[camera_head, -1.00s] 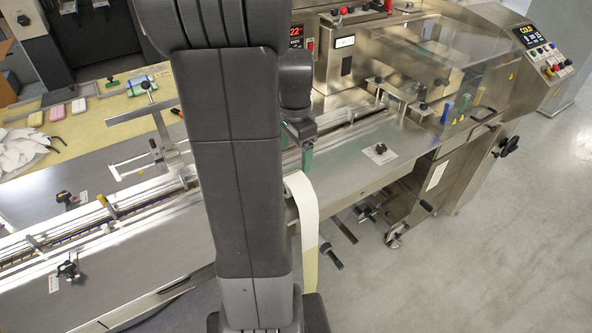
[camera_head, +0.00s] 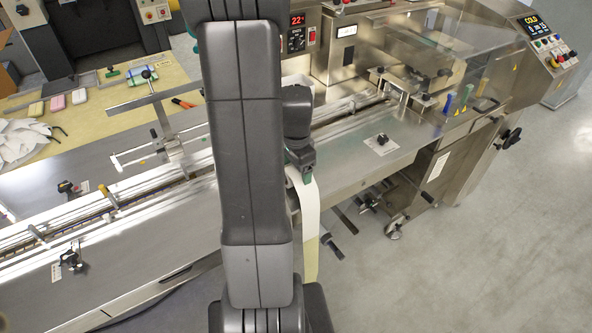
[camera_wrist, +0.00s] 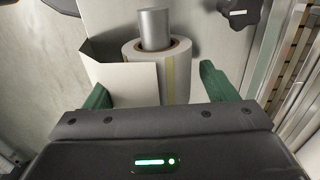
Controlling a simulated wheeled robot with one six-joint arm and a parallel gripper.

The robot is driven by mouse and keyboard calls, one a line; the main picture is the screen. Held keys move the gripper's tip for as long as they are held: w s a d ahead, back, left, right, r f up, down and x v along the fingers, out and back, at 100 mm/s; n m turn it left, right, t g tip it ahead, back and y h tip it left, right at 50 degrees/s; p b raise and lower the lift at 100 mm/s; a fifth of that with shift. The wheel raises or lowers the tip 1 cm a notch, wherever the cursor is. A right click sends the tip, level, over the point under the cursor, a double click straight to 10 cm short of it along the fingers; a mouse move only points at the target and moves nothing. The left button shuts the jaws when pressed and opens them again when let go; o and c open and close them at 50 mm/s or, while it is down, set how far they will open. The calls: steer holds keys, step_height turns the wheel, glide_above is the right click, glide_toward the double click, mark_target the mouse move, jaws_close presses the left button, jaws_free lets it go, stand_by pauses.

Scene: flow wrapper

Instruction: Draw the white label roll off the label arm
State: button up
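The white label roll (camera_wrist: 178,88) sits on a metal spindle of the label arm (camera_wrist: 154,28) in the wrist view, with its brown core showing around the spindle. My gripper (camera_wrist: 155,86) is open, with one green finger to the left of the roll and one to the right. Neither finger clearly touches the roll. A pale web (camera_wrist: 125,82) covers the roll's left front side. In the head view my gripper (camera_head: 301,160) is at the top of the hanging white label web (camera_head: 307,205). The roll itself is hidden there behind my arm.
A black knob (camera_wrist: 238,12) is close to the right of the roll in the wrist view. The flow wrapper's steel deck (camera_head: 350,165) lies behind and right of my gripper in the head view. Rods (camera_head: 345,222) stick out below the deck. The floor at right is clear.

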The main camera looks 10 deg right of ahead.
steer(key=c, duration=1)
steer(key=shift+o, duration=1.2)
steer(key=shift+c, duration=0.8)
steer(key=shift+r, duration=0.1)
steer(key=shift+r, duration=0.15)
steer(key=shift+s+a, duration=0.25)
steer(key=shift+a, duration=0.5)
steer(key=shift+s+a, duration=0.3)
steer(key=shift+a, duration=0.45)
steer(key=shift+s+a, duration=0.25)
steer(key=shift+a, duration=0.5)
steer(key=shift+a, duration=0.1)
steer(key=shift+s+a+b, duration=0.1)
steer(key=shift+s+a, duration=0.3)
steer(key=shift+a, duration=0.65)
steer(key=shift+s+a+b, duration=0.1)
steer(key=shift+s+a, duration=0.25)
steer(key=shift+a, duration=0.7)
steer(key=shift+s+a+b, duration=0.1)
steer(key=shift+s+a, duration=0.3)
steer(key=shift+a, duration=0.65)
